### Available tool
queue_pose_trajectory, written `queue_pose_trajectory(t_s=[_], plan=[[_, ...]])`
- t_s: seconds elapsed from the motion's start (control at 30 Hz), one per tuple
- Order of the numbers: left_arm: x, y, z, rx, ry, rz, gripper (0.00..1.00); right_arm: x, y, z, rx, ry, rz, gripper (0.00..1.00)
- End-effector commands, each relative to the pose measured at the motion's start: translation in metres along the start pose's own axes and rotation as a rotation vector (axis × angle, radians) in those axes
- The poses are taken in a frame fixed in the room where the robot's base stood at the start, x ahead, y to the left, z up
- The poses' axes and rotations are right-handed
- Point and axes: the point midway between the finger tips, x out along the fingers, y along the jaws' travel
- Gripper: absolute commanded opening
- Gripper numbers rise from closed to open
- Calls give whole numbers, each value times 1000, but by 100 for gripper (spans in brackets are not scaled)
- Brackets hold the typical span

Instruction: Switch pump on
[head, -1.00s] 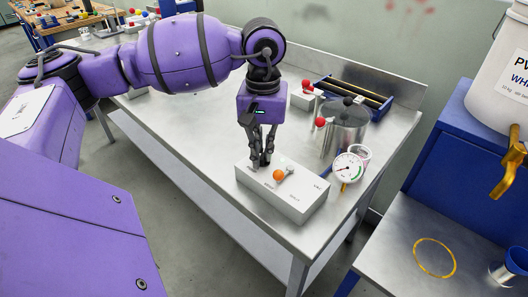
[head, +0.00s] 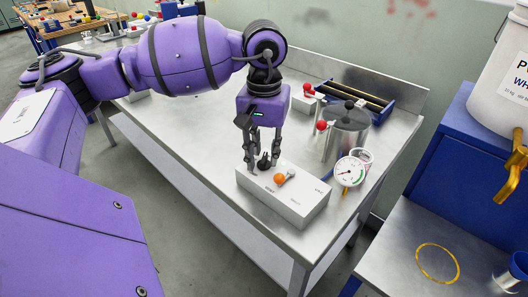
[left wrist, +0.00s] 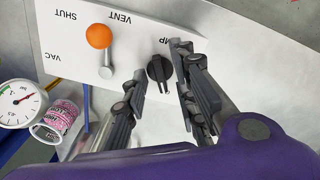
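The white control box (head: 300,207) sits near the front corner of the steel bench. Its black pump knob (head: 264,161) is at the left end and also shows in the left wrist view (left wrist: 159,72), beside a partly hidden label reading "MP". My left gripper (head: 262,160) points down over the knob. Its fingers (left wrist: 168,75) are spread on either side of the knob, with visible gaps. A lever with an orange ball (left wrist: 98,36) stands next to the knob, by the SHUT, VENT and VAC markings. My right gripper is not in view.
A dial gauge (head: 350,172) stands behind the box, near a metal pot (head: 347,135) on the bench. A blue rack (head: 355,97) lies at the back. A white bucket with a brass tap (head: 510,165) is at right. The bench left of the box is clear.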

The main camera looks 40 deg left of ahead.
Motion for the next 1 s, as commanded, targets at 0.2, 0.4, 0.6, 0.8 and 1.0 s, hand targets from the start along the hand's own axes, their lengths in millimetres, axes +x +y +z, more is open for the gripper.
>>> queue_pose_trajectory(t_s=[0.2, 0.4, 0.6, 0.8, 1.0], plan=[[0, 0, 0, -1, -1, -1, 27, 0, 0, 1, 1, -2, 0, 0], [-16, 0, -1, -1, 2, 1, 27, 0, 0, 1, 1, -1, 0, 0], [-58, 1, -1, -1, 4, 3, 27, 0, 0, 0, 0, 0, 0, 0], [-97, 1, -1, 0, 3, 2, 27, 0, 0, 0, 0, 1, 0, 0], [-117, 0, 0, 0, 0, 1, 27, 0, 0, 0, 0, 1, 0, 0]])
